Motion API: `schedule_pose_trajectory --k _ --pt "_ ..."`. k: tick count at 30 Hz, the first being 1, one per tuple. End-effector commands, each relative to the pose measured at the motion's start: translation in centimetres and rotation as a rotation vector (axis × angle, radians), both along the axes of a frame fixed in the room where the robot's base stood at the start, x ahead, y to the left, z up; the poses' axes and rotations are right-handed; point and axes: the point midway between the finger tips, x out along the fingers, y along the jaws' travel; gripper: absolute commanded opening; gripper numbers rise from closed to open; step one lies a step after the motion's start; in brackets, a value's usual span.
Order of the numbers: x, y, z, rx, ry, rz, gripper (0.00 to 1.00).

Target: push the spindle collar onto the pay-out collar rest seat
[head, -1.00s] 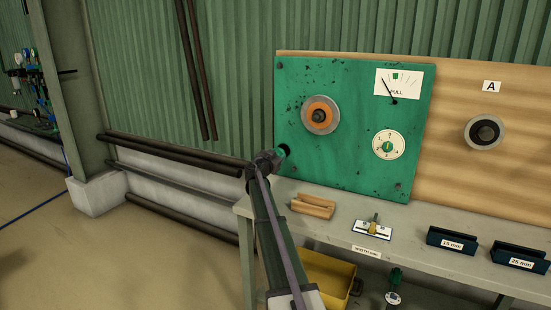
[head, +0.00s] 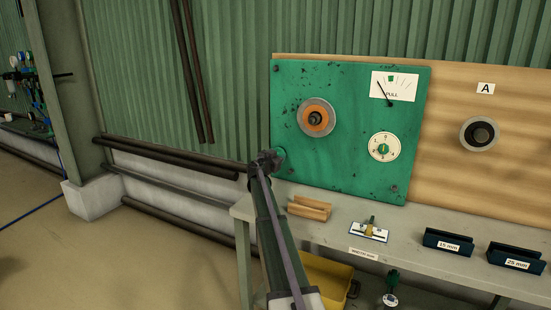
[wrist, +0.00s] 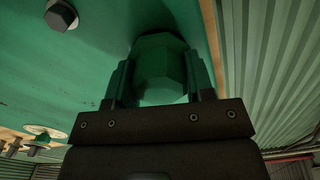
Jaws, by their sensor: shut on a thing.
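My gripper (wrist: 160,85) is shut on a green faceted piece (wrist: 162,68), which looks like the spindle collar. Behind it in the wrist view is a wider round green part close to the green panel (wrist: 70,70). Whether it touches the panel or sits on a seat is hidden. In the head view my gripper (head: 268,162) is at the lower left edge of the green panel (head: 340,165), with a round green end (head: 280,156) showing beside it. A grey disc with an orange ring and dark hub (head: 316,118) is higher on the panel. I cannot tell which part is the pay-out rest seat.
The panel carries a PULL gauge (head: 395,84) and a dial (head: 384,147). A grey disc with a dark centre (head: 480,133) is under sign A. The bench (head: 300,228) holds a wooden block (head: 310,209) and blue 15 mm and 25 mm holders (head: 515,257). A bolt head (wrist: 61,15) is near my gripper.

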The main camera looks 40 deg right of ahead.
Motion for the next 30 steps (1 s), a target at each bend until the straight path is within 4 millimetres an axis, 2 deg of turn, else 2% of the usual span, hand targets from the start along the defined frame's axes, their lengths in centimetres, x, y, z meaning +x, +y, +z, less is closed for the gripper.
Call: schedule_pose_trajectory --k 4,5,14,27,30 --pt "0.02 0.00 0.02 0.000 0.000 0.001 0.01" --pt "0.02 0.00 0.02 0.000 0.000 0.001 0.49" --pt "0.01 0.02 0.01 0.000 0.000 0.001 0.78" --pt "0.01 0.03 0.01 0.000 0.000 0.001 0.78" --pt "0.01 0.03 0.01 0.000 0.000 0.001 0.81"
